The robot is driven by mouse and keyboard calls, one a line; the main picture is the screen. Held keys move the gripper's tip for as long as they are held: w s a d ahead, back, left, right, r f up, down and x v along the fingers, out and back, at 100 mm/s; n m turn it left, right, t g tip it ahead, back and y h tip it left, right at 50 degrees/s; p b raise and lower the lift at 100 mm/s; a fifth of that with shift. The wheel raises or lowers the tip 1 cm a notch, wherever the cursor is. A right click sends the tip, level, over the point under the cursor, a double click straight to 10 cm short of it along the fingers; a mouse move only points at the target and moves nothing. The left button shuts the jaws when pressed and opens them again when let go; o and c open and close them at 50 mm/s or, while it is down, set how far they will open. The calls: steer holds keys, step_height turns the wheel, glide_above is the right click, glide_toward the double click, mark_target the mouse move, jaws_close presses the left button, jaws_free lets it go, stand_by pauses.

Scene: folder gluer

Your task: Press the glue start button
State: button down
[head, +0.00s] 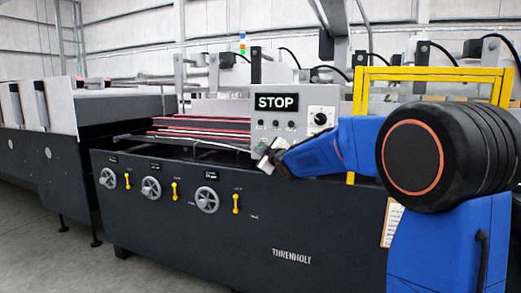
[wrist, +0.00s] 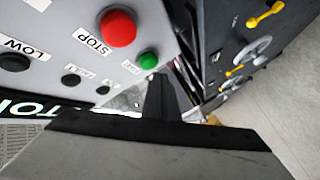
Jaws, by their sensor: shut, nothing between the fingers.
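The grey control panel (head: 292,108) carries a lit STOP display, a row of small black buttons and a dial. In the wrist view a green button (wrist: 148,60) sits beside a larger red button (wrist: 117,27) labelled STOP. No readable label shows by the green button. My gripper (head: 264,160) is shut and empty at the panel's lower left corner. In the wrist view its dark fingers (wrist: 158,97) point toward the green button, with their tips close to it. I cannot tell whether they touch it.
Small black buttons (wrist: 71,80) sit near the green one. Below the panel, the dark machine front (head: 290,215) has handwheels (head: 207,200) and yellow levers (head: 236,203). A yellow guard frame (head: 430,74) stands to the right. Open floor (head: 60,262) lies at lower left.

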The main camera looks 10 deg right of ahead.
steer(key=shift+w+d, duration=0.1)
steer(key=shift+w+d, duration=0.15)
steer(key=shift+w, duration=0.1)
steer(key=shift+w+d, duration=0.3)
steer(key=shift+w, duration=0.1)
stand_by(1.0)
steer(key=shift+s+a, duration=0.1)
stand_by(0.3)
steer(key=shift+s+a, duration=0.45)
steer(key=shift+s, duration=0.2)
steer(key=shift+s+a, duration=0.1)
steer(key=shift+s+a, duration=0.7)
steer(key=shift+s, duration=0.3)
steer(key=shift+s+a, duration=0.65)
steer(key=shift+s, duration=0.3)
steer(key=shift+s, duration=0.1)
